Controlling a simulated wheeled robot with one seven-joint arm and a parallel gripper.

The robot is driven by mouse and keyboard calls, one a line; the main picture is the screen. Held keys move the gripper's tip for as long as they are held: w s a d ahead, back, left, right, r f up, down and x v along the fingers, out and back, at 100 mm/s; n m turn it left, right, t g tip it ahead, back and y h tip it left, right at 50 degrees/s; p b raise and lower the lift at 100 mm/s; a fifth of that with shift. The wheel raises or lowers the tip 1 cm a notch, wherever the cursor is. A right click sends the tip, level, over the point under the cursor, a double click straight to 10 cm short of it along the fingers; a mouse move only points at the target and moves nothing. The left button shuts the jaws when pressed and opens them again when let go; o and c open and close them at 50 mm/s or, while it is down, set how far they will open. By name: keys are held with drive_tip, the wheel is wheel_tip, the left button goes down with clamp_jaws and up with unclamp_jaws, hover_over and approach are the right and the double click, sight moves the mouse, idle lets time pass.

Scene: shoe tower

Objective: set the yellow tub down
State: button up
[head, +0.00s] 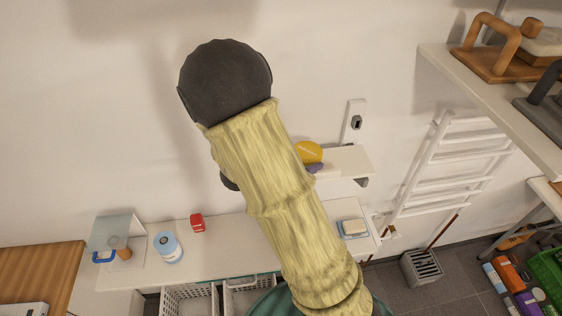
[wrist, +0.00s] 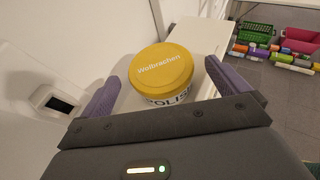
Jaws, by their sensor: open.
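The yellow tub (wrist: 165,68) has a yellow lid with dark-edged lettering on its side. It stands upright on a small white wall shelf (wrist: 215,38). My gripper (wrist: 160,74) is open, with its purple fingers on either side of the tub and gaps showing between them and it. In the head view, the tub (head: 308,151) shows as a yellow patch beside my arm, at the left part of the shelf (head: 350,161). My arm hides part of the shelf there, and one purple finger (head: 316,168) shows just below the tub.
A wall switch plate (head: 354,120) is just above the shelf; a dark-screened wall device (wrist: 58,104) is left of my gripper. A white towel rail (head: 440,165) stands to the right. The counter below holds a blue-white canister (head: 168,247), a red item (head: 197,223) and a soap dish (head: 353,228).

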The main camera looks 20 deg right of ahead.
drive_tip(key=b+v, duration=0.1)
drive_tip(key=v, duration=0.7)
drive_tip(key=shift+a+r+b, duration=0.1)
drive_tip(key=shift+a+b, duration=0.05)
drive_tip(key=shift+b, duration=0.2)
drive_tip(key=shift+s+d, duration=0.2)
drive_tip(key=shift+s, duration=0.05)
drive_tip(key=s+d+f+m+g+y, duration=0.2)
drive_tip(key=s+f+m+g+y, duration=0.3)
drive_tip(key=s+m, duration=0.3)
drive_tip(key=a+m+y, duration=0.1)
drive_tip(key=m+y, duration=0.1)
drive_tip(key=m, duration=0.3)
drive_tip(key=s+a+m+t+y, duration=0.1)
drive_tip(key=a+m+y, duration=0.1)
drive_tip(key=m+y, duration=0.1)
drive_tip(key=a+m+t+y, duration=0.1)
drive_tip(key=m+y, duration=0.1)
drive_tip(key=m, duration=0.4)
drive_tip(key=shift+s+a+r+m+y, duration=0.3)
drive_tip(key=shift+s+a, duration=0.05)
drive_tip(key=shift+a, duration=0.05)
drive_tip(key=shift+f, duration=0.15)
